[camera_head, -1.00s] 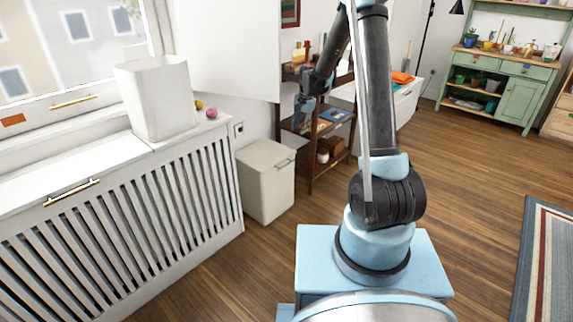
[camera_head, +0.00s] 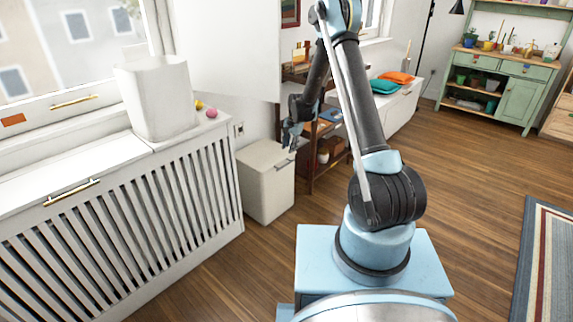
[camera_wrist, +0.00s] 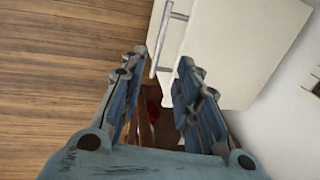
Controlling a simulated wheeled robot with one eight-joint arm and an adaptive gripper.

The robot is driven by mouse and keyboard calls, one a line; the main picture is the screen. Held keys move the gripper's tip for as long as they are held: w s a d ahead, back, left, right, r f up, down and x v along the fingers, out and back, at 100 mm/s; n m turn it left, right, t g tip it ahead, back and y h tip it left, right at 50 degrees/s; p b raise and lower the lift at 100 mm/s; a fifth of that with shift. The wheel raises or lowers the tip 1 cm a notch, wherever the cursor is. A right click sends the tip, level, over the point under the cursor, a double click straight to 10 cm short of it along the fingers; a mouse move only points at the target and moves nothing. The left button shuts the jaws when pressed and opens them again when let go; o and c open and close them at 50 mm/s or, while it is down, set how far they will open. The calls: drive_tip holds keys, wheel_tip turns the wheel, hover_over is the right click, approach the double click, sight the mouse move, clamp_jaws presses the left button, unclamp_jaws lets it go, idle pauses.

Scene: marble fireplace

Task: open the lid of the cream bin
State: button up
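The cream bin (camera_head: 264,186) stands on the wooden floor between the white slatted radiator cover and the dark shelf. Its lid looks closed, with a handle along the right edge of its top. In the wrist view the bin's lid (camera_wrist: 235,40) fills the upper right, and its metal bar handle (camera_wrist: 160,40) runs along the lid's left edge. My gripper (camera_head: 290,140) is just above the lid's right edge. In the wrist view my gripper (camera_wrist: 160,70) is open, its two fingers apart, with the handle's near end showing between the fingertips. I cannot tell whether they touch it.
The white slatted radiator cover (camera_head: 130,207) is left of the bin, with a white container (camera_head: 157,97) on top. The dark wooden shelf (camera_head: 312,168) stands close on the bin's right. A white wall is behind. The floor (camera_head: 455,180) to the right is clear.

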sight(286, 165)
drive_tip(key=f, duration=0.3)
drive_tip(key=w+a+f, duration=0.1)
drive_tip(key=f, duration=0.7)
drive_tip(key=shift+w+a, duration=0.2)
drive_tip(key=shift+a, duration=0.15)
clamp_jaws()
